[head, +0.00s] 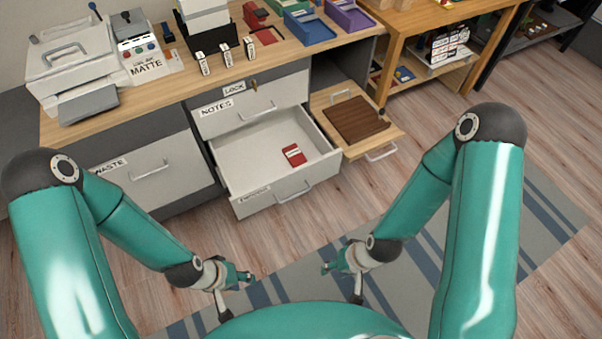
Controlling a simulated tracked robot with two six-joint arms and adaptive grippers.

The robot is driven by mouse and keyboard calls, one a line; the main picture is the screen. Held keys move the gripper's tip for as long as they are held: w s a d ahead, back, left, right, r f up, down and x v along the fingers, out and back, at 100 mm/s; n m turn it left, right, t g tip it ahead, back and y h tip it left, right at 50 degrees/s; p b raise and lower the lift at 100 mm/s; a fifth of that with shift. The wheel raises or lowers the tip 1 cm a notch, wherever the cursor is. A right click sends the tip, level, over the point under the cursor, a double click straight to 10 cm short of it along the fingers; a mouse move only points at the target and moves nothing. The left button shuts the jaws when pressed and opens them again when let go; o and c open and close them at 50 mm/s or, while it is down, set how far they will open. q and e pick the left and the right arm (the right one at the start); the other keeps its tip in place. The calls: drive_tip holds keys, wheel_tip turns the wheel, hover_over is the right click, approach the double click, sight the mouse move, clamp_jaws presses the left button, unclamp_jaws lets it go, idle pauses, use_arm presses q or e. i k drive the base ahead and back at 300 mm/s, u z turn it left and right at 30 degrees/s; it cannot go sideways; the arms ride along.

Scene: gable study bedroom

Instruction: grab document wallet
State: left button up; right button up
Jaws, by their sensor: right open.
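A flat dark brown rectangle (354,119), which looks like the document wallet, lies on a pulled-out wooden drawer or tray (378,144) right of the open white drawer. A small red item with a white label (293,155) lies in the open white drawer (262,160). My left gripper (246,277) is low in front of the drawers, over the floor; its jaws are too small to read. My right gripper (328,268) is open and empty to its right, also well short of the drawers. Neither gripper touches anything.
The desk top holds a grey printer (75,65), labelled boxes, a red item (257,20) and purple trays (350,15). A closed drawer marked WASTE (150,170) is at left. A striped rug (430,250) covers clear floor in front.

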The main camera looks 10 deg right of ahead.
sight(292, 153)
drive_tip(key=u, duration=0.4)
drive_tip(key=i, duration=1.05)
drive_tip(key=u, duration=0.15)
